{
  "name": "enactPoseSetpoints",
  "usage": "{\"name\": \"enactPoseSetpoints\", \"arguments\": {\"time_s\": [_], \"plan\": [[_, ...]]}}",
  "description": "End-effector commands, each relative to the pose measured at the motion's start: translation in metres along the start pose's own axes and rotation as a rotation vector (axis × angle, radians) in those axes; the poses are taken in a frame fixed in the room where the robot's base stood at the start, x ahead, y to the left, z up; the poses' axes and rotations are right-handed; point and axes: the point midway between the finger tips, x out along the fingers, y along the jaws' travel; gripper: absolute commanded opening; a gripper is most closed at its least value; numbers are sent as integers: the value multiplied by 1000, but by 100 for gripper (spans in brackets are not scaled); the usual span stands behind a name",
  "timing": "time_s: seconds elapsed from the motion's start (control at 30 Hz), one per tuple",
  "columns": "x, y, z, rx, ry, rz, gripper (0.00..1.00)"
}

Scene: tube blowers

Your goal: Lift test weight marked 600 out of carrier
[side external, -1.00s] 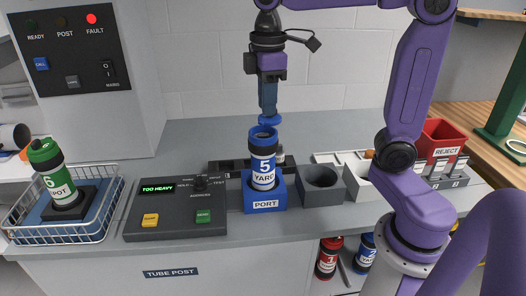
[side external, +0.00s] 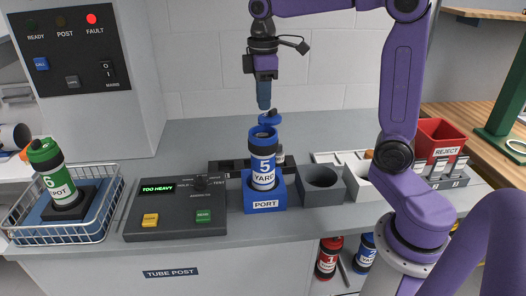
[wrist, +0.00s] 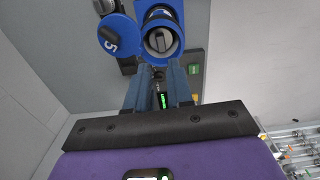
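The blue carrier (side external: 263,166), labelled 5 YARD, stands upright in the blue port (side external: 265,201). Its round lid (wrist: 118,36), marked 5, is swung open to one side in the wrist view. A grey piece with a raised bar (wrist: 160,40) sits inside the carrier mouth, probably the test weight; no 600 marking is legible. My gripper (side external: 264,106) hangs pointing down above the carrier and lid, apart from the grey piece. In the wrist view its two fingers (wrist: 157,70) are spread with nothing between them.
A control box (side external: 174,210) left of the port reads TOO HEAVY. A green carrier (side external: 52,172) leans in a wire basket (side external: 65,235) at the left. Grey (side external: 322,188) and white (side external: 361,183) holders stand right of the port, with a red REJECT bin (side external: 440,143) beyond.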

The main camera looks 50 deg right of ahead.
Motion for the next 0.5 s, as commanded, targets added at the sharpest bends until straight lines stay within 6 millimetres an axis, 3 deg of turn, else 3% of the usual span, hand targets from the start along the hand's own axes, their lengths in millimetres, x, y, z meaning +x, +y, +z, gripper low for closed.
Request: {"name": "enactPoseSetpoints", "arguments": {"time_s": [0.2, 0.5], "plan": [[33, 0, 0, 0, -2, -1, 21], [54, -1, 0, 0, -3, -2, 21]]}}
